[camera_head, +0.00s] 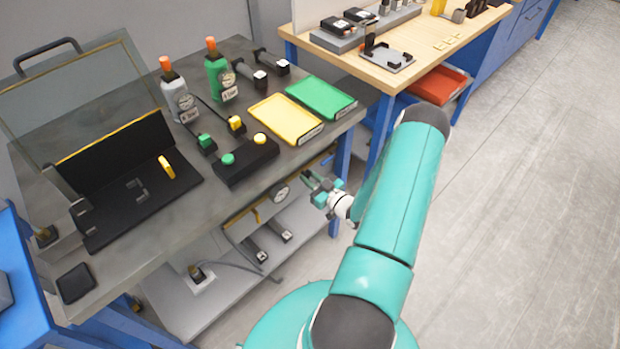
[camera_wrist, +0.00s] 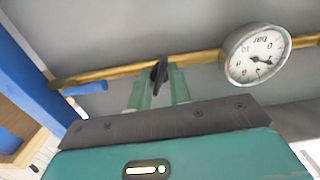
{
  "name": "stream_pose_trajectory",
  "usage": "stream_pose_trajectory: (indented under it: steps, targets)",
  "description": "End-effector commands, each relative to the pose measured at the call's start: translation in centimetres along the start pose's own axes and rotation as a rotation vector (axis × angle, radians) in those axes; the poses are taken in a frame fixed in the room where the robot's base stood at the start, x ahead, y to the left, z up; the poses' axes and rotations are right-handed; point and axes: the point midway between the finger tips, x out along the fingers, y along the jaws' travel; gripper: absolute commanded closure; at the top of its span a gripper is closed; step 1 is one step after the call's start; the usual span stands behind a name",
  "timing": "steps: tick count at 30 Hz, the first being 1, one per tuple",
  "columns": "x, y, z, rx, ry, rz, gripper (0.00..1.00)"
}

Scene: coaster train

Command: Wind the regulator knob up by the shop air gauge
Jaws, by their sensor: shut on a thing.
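The regulator knob (camera_wrist: 159,70) is a small black piece on a brass pipe (camera_wrist: 115,75) under the bench, seen in the wrist view. My gripper (camera_wrist: 158,82) is shut on the knob, with one green finger at each side of it. The round shop air gauge (camera_wrist: 257,55), marked bar, sits on the same pipe to the right of the knob. Its dark needle shows, but I cannot read its value surely. In the head view the gauge (camera_head: 281,193) hangs below the bench edge, left of my gripper (camera_head: 312,184). The knob cannot be made out there.
A blue handle (camera_wrist: 88,88) sticks out by the pipe's left end. The grey bench (camera_head: 130,235) overhangs the pipe, with a lower shelf (camera_head: 195,300) beneath. A blue bench leg (camera_head: 341,160) stands close behind my gripper. The floor at right is clear.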

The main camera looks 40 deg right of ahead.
Motion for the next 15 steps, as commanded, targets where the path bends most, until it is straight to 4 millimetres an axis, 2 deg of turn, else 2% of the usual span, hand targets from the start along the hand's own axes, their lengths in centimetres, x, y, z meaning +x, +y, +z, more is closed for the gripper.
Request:
stream_pose_trajectory:
  steps: [9, 15]
  targets:
    - [0.01, 0.01, 0.04, 0.28, -0.001, 0.0, 1.0]
    - [0.01, 0.01, 0.05, 0.364, -0.001, 0.0, 1.0]
